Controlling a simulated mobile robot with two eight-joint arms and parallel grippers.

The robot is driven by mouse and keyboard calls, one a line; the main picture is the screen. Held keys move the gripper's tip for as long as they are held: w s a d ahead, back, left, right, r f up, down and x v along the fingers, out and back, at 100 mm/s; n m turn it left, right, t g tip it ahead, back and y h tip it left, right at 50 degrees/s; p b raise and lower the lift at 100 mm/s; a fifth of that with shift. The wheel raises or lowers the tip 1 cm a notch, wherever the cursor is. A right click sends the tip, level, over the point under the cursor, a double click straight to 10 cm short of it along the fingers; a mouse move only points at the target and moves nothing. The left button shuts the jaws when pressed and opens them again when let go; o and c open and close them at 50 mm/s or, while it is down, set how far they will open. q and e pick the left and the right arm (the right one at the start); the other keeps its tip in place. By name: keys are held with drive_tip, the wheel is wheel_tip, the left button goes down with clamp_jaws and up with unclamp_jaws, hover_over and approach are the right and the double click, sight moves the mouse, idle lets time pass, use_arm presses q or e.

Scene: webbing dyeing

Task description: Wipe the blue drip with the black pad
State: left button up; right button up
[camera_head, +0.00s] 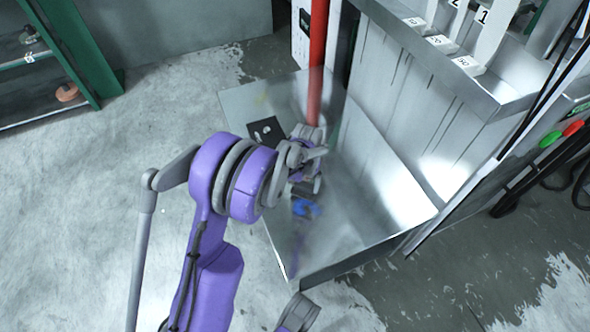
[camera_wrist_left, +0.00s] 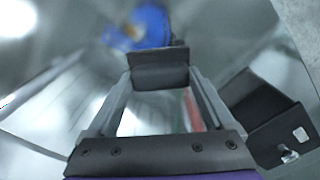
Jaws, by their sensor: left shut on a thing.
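My left gripper (camera_head: 308,172) is low over the metal tray (camera_head: 375,235). It is shut on a dark block that looks like the black pad (camera_wrist_left: 160,72), which shows between its fingers in the left wrist view. The blue drip (camera_head: 305,207) is a smeared patch on the tray, just in front of the gripper. Whether the pad touches the tray I cannot tell.
A red post (camera_head: 317,60) rises behind. A metal tank (camera_head: 425,110) borders the tray at right. The floor at left is clear.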

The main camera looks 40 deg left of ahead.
use_arm(q)
drive_tip(key=r, duration=0.1)
drive_tip(key=r+p, duration=0.1)
drive_tip(key=r, duration=0.1)
drive_tip(key=shift+s+d, duration=0.2)
drive_tip(key=shift+r+p, duration=1.2)
drive_tip(key=shift+r, duration=0.95)
drive_tip(key=shift+f, duration=0.1)
